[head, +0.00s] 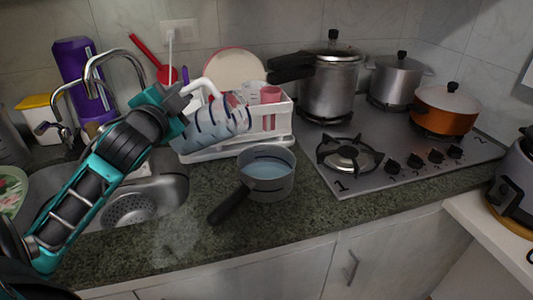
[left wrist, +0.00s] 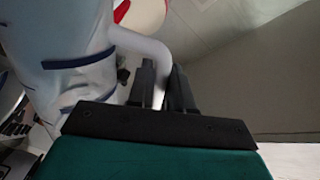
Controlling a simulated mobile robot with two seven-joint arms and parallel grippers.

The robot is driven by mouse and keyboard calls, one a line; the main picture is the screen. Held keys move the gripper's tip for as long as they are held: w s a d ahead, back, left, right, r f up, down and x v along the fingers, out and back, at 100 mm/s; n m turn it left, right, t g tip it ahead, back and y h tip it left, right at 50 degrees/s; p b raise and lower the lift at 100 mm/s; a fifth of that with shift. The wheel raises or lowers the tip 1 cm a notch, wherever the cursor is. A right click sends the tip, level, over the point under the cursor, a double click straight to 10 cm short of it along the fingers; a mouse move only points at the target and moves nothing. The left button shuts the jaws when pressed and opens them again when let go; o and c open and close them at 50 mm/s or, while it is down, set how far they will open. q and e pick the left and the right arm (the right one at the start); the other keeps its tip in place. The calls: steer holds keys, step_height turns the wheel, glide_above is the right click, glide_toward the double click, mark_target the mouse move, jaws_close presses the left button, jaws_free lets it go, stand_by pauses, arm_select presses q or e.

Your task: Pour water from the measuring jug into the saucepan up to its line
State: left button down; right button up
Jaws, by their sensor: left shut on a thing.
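The measuring jug (head: 214,122) is pale and translucent with dark marking bands. It is tipped far over, almost on its side, above and left of the saucepan. My left gripper (head: 187,97) is shut on its white handle; the jug also shows in the left wrist view (left wrist: 65,50), beside the fingers (left wrist: 165,88). The grey saucepan (head: 268,186) stands upright on the counter with its dark handle toward the front left. Bluish water (head: 267,170) shows inside it, with a dark line on the inner wall. I see no clear stream between them. My right gripper is not in view.
A white dish rack (head: 273,122) stands right behind the jug. The sink (head: 150,205) and tap (head: 118,54) lie left. The hob (head: 385,185), with a pressure cooker (head: 330,88) and other pots, is right. The counter in front of the saucepan is clear.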

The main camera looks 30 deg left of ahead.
arm_select(q)
steer(key=shift+w+d+r+m, duration=0.1)
steer(key=shift+d+r+m, duration=0.2)
steer(key=shift+r, duration=0.15)
steer(key=shift+w+d+r+m, duration=0.1)
steer(key=shift+d+r+m, duration=0.05)
steer(key=shift+r+m, duration=0.2)
stand_by(4.5)
steer(key=f+n, duration=0.1)
steer(key=f, duration=0.1)
steer(key=a+f+n, duration=0.1)
steer(key=f+n, duration=0.1)
steer(key=s+a+f+n+b, duration=0.1)
steer(key=f, duration=0.1)
steer(key=shift+a+n, duration=0.2)
steer(key=shift+n, duration=0.05)
steer(key=shift+s+a+f+n, duration=0.1)
steer(key=shift+a+f+n, duration=0.1)
steer(key=shift+f+n, duration=0.3)
steer(key=shift+s+a+f+n, duration=0.1)
steer(key=shift+a+f+n, duration=0.1)
steer(key=shift+f, duration=0.45)
steer(key=s+a+f+n+p, duration=0.1)
steer(key=a+f+n+p, duration=0.25)
steer(key=f+n, duration=0.3)
steer(key=shift+n, duration=0.35)
steer(key=shift+s+r+p, duration=0.2)
steer(key=shift+r+p, duration=0.15)
steer(key=shift+r, duration=2.4)
